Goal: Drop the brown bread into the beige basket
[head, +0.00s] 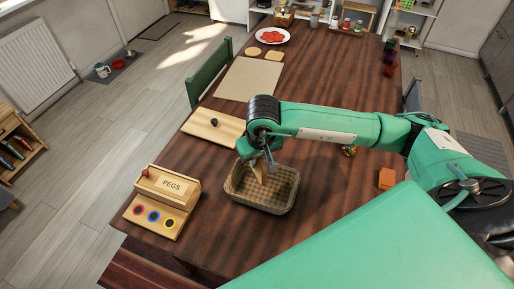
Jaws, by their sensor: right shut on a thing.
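The beige basket (284,196) stands on the wooden table with a checkered lining. My right gripper (262,172) points down over the basket's far left part. It is shut on a small tan-brown piece, which looks like the brown bread (257,174). The piece is at or just above the basket's opening; I cannot tell whether it touches the basket. The gripper and wrist hide part of the bread and of the basket's far rim. My left gripper is not in view.
A PEGS box (171,186) stands left of the basket. An orange block (387,179) and a small colorful object (349,151) are on the right. A plate of red slices (272,36) sits far back.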

